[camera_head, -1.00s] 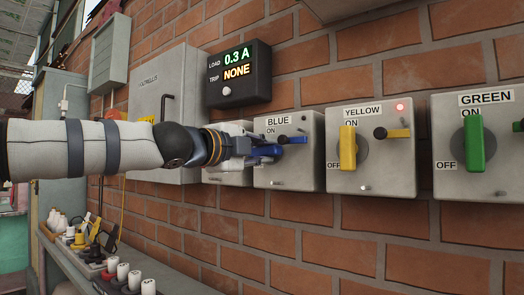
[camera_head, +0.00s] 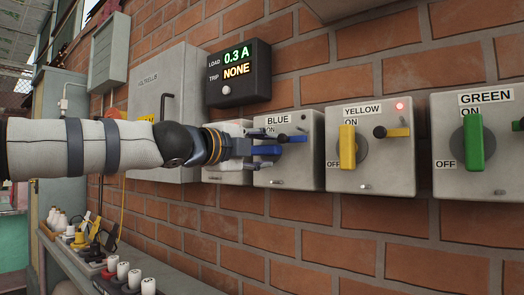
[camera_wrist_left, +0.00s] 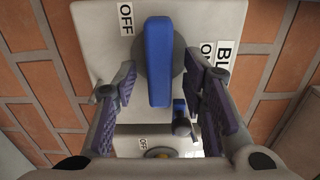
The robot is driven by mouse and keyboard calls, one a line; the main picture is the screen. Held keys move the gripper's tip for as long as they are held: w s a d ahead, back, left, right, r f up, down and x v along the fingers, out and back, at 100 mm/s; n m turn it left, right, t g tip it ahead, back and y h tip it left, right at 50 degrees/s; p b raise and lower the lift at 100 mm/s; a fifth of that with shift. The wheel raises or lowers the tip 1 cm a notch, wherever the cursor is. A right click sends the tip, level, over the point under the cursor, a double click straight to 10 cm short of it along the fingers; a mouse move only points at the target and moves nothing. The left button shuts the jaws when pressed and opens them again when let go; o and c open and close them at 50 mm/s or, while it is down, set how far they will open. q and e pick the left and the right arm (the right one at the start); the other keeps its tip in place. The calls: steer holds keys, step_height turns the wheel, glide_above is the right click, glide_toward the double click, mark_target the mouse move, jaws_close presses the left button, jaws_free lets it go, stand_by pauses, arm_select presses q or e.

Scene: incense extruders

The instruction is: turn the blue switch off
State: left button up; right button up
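The blue switch's handle (camera_head: 268,150) is on the grey box labelled BLUE. It lies about horizontal in the head view, partly hidden by my gripper. In the left wrist view the blue handle (camera_wrist_left: 158,62) runs up and down the picture, its upper end beside the OFF label (camera_wrist_left: 126,18). The ON label (camera_wrist_left: 207,50) is to its right. My left gripper (camera_head: 255,149) is open in front of the box. In the left wrist view its fingers (camera_wrist_left: 162,80) stand on either side of the handle, with visible gaps. My right gripper is not in view.
A yellow switch (camera_head: 347,147) and a green switch (camera_head: 474,143) stand vertical to the right. A red lamp (camera_head: 400,106) glows on the yellow box. The black display (camera_head: 238,74) reads 0.3 A and NONE. A shelf with plugs (camera_head: 105,270) is lower left.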

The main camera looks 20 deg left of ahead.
arm_select(q)
steer(key=v, duration=1.2)
